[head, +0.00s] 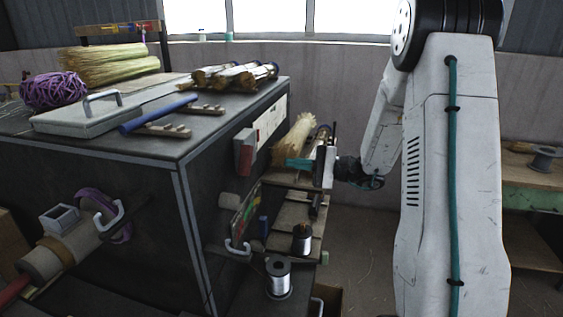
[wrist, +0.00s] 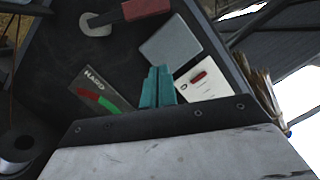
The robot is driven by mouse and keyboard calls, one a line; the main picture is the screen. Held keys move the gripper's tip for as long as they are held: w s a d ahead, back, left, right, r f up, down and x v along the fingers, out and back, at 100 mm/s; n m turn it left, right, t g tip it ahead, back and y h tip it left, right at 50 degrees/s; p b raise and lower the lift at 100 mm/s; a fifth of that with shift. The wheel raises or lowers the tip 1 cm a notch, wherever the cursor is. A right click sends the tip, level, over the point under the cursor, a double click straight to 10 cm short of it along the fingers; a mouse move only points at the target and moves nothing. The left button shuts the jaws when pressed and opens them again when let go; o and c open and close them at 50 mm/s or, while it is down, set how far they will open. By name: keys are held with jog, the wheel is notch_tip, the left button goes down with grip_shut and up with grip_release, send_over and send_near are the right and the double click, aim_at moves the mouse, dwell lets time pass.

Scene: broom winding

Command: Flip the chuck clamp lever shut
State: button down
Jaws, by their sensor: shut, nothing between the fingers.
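My gripper (head: 303,163) has teal fingertips and is to the right of the dark machine cabinet, near its side panel. In the wrist view its teal fingers (wrist: 158,87) are together with nothing between them, pointing at the panel. A red handle (wrist: 146,9) beside a grey round disc (wrist: 96,25) shows at the top of the wrist view, apart from the fingers; it may be the clamp lever, but I cannot tell. At the left of the head view, a cylindrical chuck-like part (head: 58,257) has a pale curved handle (head: 108,216) beside it. Its clamp state is unclear.
The cabinet side carries a white card (wrist: 210,82), a grey plate (wrist: 170,45) and a gauge marked HARD (wrist: 102,95). Wire spools (head: 279,277) and a straw bundle (head: 294,140) are close to my arm. Tools and a purple coil (head: 54,90) lie on top.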

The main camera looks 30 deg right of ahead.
jog(key=w+a+r, duration=0.2)
jog(key=a, duration=0.7)
jog(key=shift+a+r, duration=0.4)
jog(key=shift+d+r, duration=0.15)
jog(key=shift+d, duration=0.05)
